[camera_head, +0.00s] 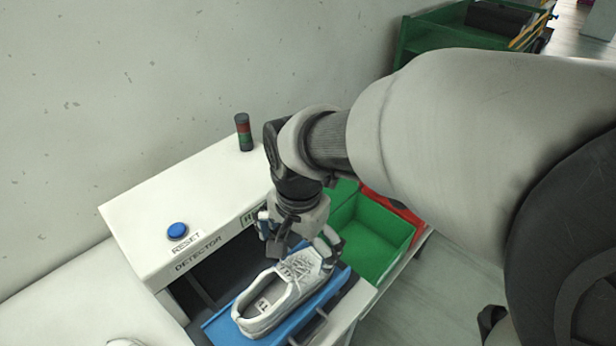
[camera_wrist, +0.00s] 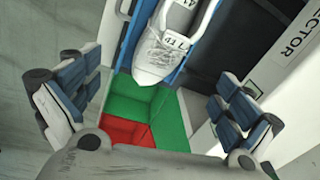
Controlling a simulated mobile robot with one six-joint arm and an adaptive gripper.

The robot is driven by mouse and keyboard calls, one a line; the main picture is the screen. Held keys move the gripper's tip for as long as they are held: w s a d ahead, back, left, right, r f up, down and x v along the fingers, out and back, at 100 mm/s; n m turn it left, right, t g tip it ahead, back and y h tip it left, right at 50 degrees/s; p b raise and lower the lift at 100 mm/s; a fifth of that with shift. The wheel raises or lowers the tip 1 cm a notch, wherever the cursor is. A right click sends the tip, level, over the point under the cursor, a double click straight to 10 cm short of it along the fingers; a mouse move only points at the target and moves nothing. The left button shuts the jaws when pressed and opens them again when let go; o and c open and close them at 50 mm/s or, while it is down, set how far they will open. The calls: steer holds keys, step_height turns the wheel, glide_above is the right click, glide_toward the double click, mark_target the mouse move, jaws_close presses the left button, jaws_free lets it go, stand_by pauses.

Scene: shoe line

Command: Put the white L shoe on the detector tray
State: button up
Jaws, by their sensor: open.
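A white shoe (camera_head: 276,300) lies on the blue detector tray (camera_head: 217,326), sole down, its toe towards my gripper. In the wrist view the shoe (camera_wrist: 162,50) shows at the top, with lettering on its tongue that I cannot read for sure. The tray's blue edge (camera_wrist: 136,22) shows beside it. My gripper (camera_head: 300,246) is above the toe end of the shoe. In the wrist view my gripper (camera_wrist: 150,105) has its fingers wide apart with nothing between them; the shoe lies beyond them, apart from both.
The white detector housing (camera_head: 150,215) with a blue reset button (camera_head: 178,230) stands left of the tray. A green bin (camera_head: 370,236) and a red bin (camera_head: 392,208) sit to the right. Part of another white shoe (camera_head: 124,342) shows at the bottom left.

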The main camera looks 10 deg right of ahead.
steer(key=s+d+r+n+t, duration=0.3)
steer(key=s+d+r+n, duration=0.4)
steer(key=s, duration=0.4)
steer(key=shift+s+d+r+n+t, duration=0.2)
steer(key=shift+s+d+n+t, duration=0.25)
steer(key=shift+n, duration=0.55)
